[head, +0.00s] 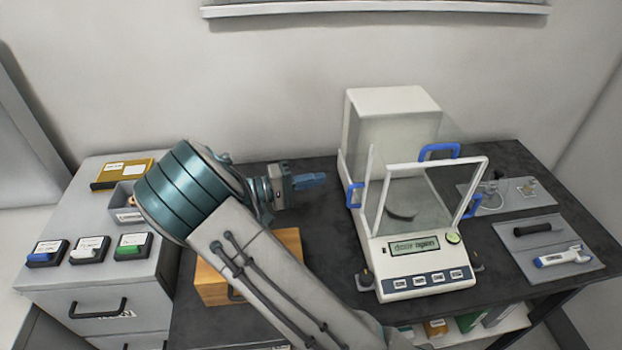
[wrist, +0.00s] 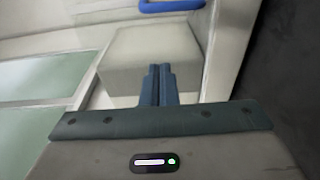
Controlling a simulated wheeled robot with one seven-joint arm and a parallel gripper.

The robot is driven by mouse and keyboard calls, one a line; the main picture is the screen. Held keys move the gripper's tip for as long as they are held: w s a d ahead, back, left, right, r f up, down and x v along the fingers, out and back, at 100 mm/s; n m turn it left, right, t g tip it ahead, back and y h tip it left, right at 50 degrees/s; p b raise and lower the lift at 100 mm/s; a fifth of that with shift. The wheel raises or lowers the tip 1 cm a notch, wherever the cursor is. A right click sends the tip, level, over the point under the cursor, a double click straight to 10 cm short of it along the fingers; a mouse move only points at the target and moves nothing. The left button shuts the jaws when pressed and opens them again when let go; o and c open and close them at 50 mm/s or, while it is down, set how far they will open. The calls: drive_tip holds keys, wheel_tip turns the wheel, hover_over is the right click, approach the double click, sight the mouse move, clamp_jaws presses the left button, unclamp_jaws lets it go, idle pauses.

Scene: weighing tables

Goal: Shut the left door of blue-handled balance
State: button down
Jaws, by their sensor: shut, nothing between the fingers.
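The blue-handled balance (head: 418,252) stands on the dark table, right of my arm. Its display (head: 414,247) appears to read "door open". The blue handle of the left door (head: 353,196) sticks out on the balance's left side; the glass is hard to make out, so I cannot tell how far the door stands open. More blue handles show at the top (head: 440,151) and right (head: 472,206). My gripper (head: 325,178) is shut and empty, left of the balance and apart from the left handle. In the wrist view its blue fingers (wrist: 158,72) are together, and a blue handle (wrist: 170,5) shows at the top edge.
A wooden box (head: 212,284) stands under my arm. A grey drawer cabinet (head: 95,285) at left carries several small labelled blocks and a tray. Grey mats (head: 520,243) with tools lie right of the balance. A wall closes off the back.

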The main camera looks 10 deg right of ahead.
sight(361, 178)
drive_tip(key=d, duration=0.2)
drive_tip(key=d+p, duration=0.1)
drive_tip(key=d, duration=0.3)
drive_tip(key=shift+w+r+p, duration=0.15)
drive_tip(key=shift+w+p, duration=0.15)
drive_tip(key=shift+w, duration=0.05)
drive_tip(key=s+p, duration=0.1)
drive_tip(key=s, duration=0.1)
drive_tip(key=shift+s, duration=0.35)
drive_tip(key=shift+s+f+p, duration=0.2)
drive_tip(key=shift+s+p, duration=0.1)
drive_tip(key=shift+s, duration=0.25)
drive_tip(key=shift+a, duration=0.1)
